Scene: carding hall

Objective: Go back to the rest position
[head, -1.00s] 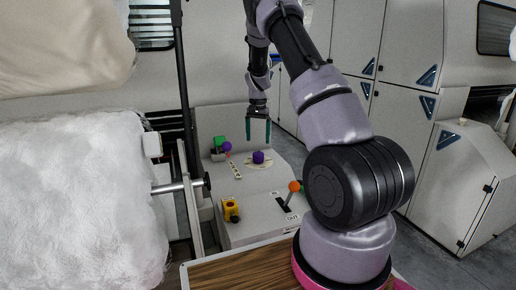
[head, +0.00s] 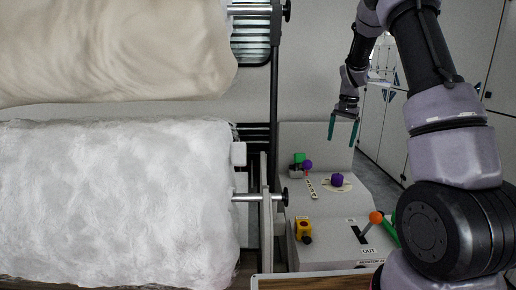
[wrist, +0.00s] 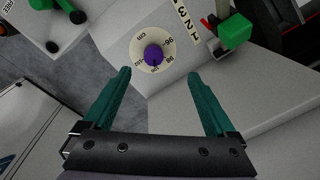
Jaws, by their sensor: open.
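My gripper (head: 343,129) hangs above the pale control console (head: 325,213) with its two green fingers pointing down. It is open and empty. In the wrist view my gripper (wrist: 158,105) has its fingers spread apart, with nothing between them. The purple knob (wrist: 153,54) on its round dial is beyond the fingertips. The knob also shows in the head view (head: 337,180), below my gripper and apart from it.
The console carries a green block (head: 299,158), a purple ball-topped lever (head: 307,165), an orange-topped lever (head: 376,217) and a yellow switch (head: 303,229). A large white fibre roll (head: 120,200) fills the left, beside a dark post (head: 274,90). Grey cabinets (head: 485,75) stand at right.

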